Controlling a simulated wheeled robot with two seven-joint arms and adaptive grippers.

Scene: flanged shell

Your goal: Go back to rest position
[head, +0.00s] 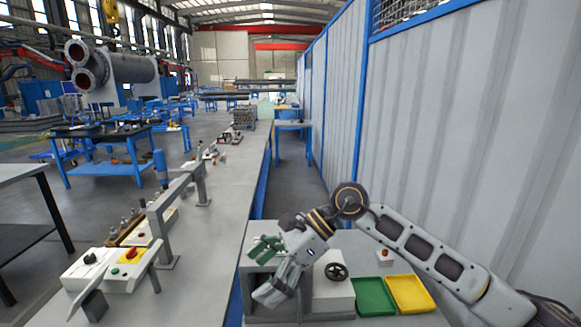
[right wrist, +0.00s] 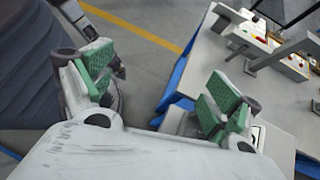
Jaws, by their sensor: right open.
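My right arm comes in from the right in the head view. Its gripper (head: 263,269) is open and empty, above the left part of the small workbench and near the edge of the long grey table. In the right wrist view the two green-padded fingers of the same gripper (right wrist: 157,92) are spread wide apart with nothing between them. Floor and the table edge show beyond them. My left gripper does not show in the head view.
Under my right arm are a dark handwheel (head: 337,271), a green tray (head: 374,297), a yellow tray (head: 410,294) and a red button box (head: 384,257). The long table (head: 215,215) carries control boxes (head: 128,257). A corrugated wall (head: 470,130) stands at right.

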